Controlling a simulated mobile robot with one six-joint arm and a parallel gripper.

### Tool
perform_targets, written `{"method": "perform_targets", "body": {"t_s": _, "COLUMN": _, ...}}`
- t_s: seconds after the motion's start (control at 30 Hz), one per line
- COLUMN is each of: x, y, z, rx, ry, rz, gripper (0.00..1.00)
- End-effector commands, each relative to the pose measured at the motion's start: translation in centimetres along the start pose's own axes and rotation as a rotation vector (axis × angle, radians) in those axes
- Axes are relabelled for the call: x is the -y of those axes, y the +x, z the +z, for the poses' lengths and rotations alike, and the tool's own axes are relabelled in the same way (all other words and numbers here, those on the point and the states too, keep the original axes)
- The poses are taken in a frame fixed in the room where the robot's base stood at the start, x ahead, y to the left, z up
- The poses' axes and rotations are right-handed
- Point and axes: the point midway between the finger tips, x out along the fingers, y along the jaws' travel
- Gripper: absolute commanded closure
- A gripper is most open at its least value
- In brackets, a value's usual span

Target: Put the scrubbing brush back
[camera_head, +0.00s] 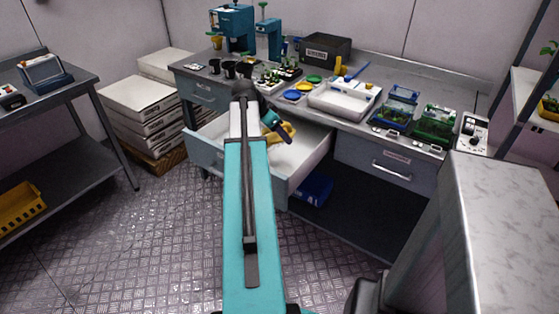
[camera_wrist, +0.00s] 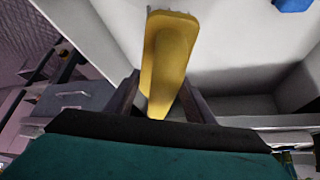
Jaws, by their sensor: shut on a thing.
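The scrubbing brush is yellow; its body shows in the wrist view (camera_wrist: 168,48) between the two fingers. My gripper (camera_wrist: 160,104) is shut on it. In the head view the brush (camera_head: 288,131) is partly hidden by my gripper and arm, over the open drawer (camera_head: 309,169) of the workbench. The drawer is pale inside and looks mostly bare. My arm hides part of its left side. I cannot tell whether the brush touches the drawer floor.
The workbench top holds a white tray (camera_head: 324,101), coloured dishes (camera_head: 292,95), dark pots and green-planted boxes (camera_head: 433,128). A blue bin (camera_head: 312,189) sits below the drawer. Boxes (camera_head: 137,98) are stacked at left. A grey cabinet (camera_head: 510,200) stands at right. The floor in front is clear.

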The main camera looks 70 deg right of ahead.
Motion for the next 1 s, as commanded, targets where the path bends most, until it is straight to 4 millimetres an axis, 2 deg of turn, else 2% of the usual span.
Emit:
{"method": "perform_targets", "body": {"t_s": 0.5, "x": -0.1, "y": 4.7, "z": 2.9, "rx": 0.001, "ry": 0.001, "rz": 0.002, "gripper": 0.85}}
{"method": "perform_targets", "body": {"t_s": 1.0, "x": -0.1, "y": 5.4, "z": 3.2, "rx": 0.0, "ry": 0.002, "rz": 0.002, "gripper": 0.85}}
